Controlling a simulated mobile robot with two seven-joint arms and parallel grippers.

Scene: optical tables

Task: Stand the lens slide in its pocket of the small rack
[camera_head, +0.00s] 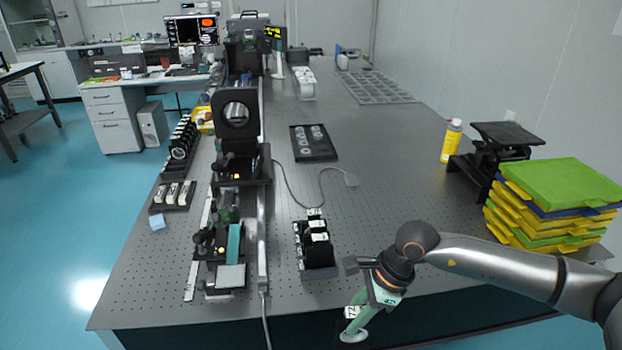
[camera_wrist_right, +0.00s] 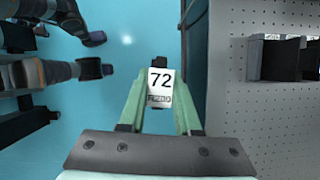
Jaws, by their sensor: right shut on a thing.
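My right gripper (camera_head: 356,322) is shut on the lens slide, in front of the table's front edge. The slide's white label (camera_wrist_right: 160,88), marked 72, shows between the green fingers in the right wrist view. It also shows small in the head view (camera_head: 351,312). The rest of the slide is mostly hidden. The small rack (camera_head: 318,272) stands on the table near the front edge, left of and beyond my right gripper. It holds black slides with white labels. Part of the rack area shows at the right of the wrist view (camera_wrist_right: 273,58). My left gripper is not in view.
A rail with optical mounts (camera_head: 235,165) runs along the table left of the rack. A cable (camera_head: 290,190) lies behind the rack. A black tray of round parts (camera_head: 313,143) is farther back. Stacked green and yellow trays (camera_head: 555,200) stand at right. The perforated table (camera_head: 400,200) is clear between.

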